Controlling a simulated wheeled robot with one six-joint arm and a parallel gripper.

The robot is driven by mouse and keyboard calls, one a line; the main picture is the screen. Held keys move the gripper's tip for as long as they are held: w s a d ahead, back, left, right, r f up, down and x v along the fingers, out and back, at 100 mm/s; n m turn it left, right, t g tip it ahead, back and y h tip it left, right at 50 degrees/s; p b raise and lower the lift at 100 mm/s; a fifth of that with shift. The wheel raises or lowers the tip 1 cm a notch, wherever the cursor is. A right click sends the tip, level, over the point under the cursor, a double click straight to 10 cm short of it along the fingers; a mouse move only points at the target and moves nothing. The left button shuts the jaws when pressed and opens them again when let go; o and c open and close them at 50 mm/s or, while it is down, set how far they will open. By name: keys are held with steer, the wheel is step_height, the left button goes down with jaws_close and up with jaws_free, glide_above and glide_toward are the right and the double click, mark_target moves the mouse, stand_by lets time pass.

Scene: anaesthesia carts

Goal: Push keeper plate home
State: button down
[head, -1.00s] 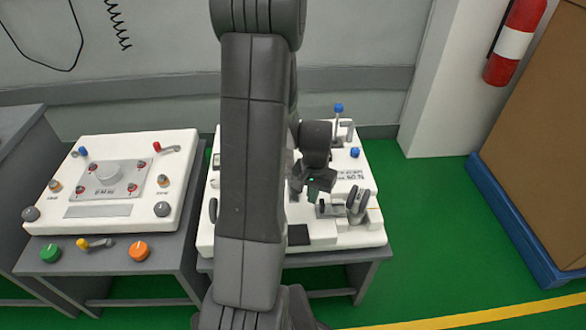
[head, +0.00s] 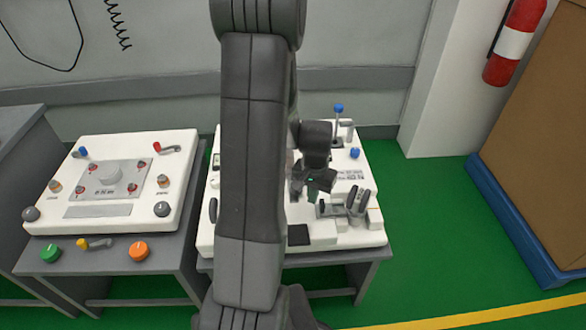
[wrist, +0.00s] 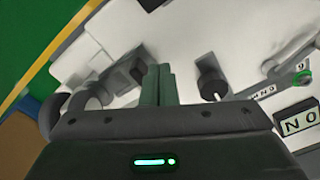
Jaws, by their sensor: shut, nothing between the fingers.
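My gripper (head: 312,196) is over the front right part of the white cart top, its fingers closed together and empty. In the wrist view the green fingers (wrist: 158,85) stand side by side, pointing at the white surface. Just right of them in the head view is a grey fitting (head: 352,200) with upright rounded plates; in the wrist view grey rounded parts (wrist: 85,100) show left of the fingers. I cannot tell which part is the keeper plate, or whether the fingers touch the fitting.
A blue-topped lever (head: 339,108) and a blue knob (head: 355,153) stand behind my gripper. A dark square (head: 299,235) lies near the front edge. A second white panel (head: 120,218) with knobs stands left. My arm hides the cart's left part.

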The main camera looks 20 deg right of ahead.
mark_target(326, 209)
steer(key=shift+f, duration=0.1)
steer(key=shift+f+b, duration=1.85)
steer(key=shift+f, duration=0.35)
steer(key=shift+s+d, duration=0.15)
steer(key=shift+d, duration=0.3)
steer(key=shift+s+d, duration=0.25)
steer(key=shift+d, duration=0.6)
steer(key=shift+s+d, duration=0.2)
steer(key=shift+d, duration=0.65)
steer(key=shift+a, duration=0.15)
